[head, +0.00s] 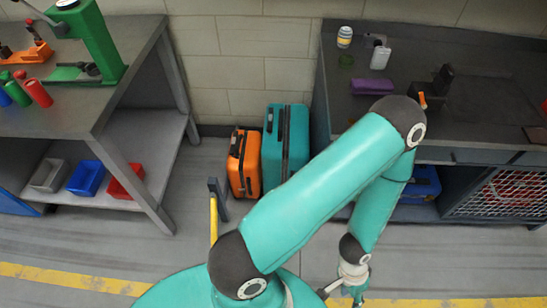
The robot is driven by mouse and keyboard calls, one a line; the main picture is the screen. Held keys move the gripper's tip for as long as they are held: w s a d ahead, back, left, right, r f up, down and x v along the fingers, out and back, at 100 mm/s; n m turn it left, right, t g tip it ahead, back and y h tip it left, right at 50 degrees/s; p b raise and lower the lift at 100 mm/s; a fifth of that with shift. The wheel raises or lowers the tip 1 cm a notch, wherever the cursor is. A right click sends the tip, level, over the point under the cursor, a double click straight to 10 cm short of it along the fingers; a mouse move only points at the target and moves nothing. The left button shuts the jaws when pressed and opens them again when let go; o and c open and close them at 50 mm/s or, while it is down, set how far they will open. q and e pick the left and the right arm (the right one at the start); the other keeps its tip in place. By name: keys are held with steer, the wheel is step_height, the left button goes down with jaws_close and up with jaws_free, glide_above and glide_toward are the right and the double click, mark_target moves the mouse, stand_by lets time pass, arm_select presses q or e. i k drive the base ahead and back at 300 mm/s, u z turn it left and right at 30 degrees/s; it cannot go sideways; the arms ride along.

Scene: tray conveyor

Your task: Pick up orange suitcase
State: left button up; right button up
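The orange suitcase (251,166) stands upright on the floor against the wall, between two benches. It has a dark handle on its side. My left arm crosses the view in front of and to the right of it. My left gripper (343,291) hangs low at the bottom edge, well apart from the suitcase, and is partly cut off. I cannot tell whether it is open or shut. My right gripper is not in view.
A taller teal suitcase (295,142) stands close on the orange one's right. A dark post with a yellow strip (214,215) stands in front of them. A left bench (120,80) and a right bench (460,90) flank the gap. Open floor lies front left.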

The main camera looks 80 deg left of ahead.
mark_target(244, 170)
steer(key=z, duration=0.2)
steer(key=i, duration=0.95)
steer(key=u, duration=1.7)
steer(key=i, duration=0.25)
steer(key=u, duration=2.3)
steer(key=k, duration=0.2)
steer(key=u, duration=0.65)
steer(key=i, duration=1.25)
steer(key=z, duration=0.45)
